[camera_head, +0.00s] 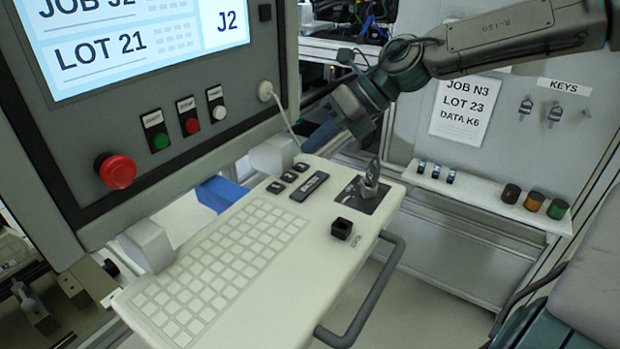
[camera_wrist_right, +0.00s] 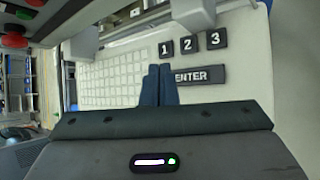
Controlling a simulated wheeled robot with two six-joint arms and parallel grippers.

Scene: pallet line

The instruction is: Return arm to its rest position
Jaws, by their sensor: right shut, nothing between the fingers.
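My right arm reaches in from the upper right in the head view. Its gripper (camera_head: 312,142) points down and left, above the back edge of the keyboard shelf. In the right wrist view the two blue fingers of this gripper (camera_wrist_right: 159,70) lie together, shut with nothing between them. There the fingertips appear over the white panel, between the keypad and the ENTER key (camera_wrist_right: 197,76). The gap between fingertips and panel is hard to judge. My left gripper is in neither view.
The keyboard shelf (camera_head: 330,265) has number keys, a key switch (camera_head: 369,184) and a front handle (camera_head: 365,305). A monitor panel (camera_head: 225,60) with a red stop button (camera_head: 117,171) stands left. A small ledge (camera_head: 485,198) with fuses and coloured knobs is on the wall, right.

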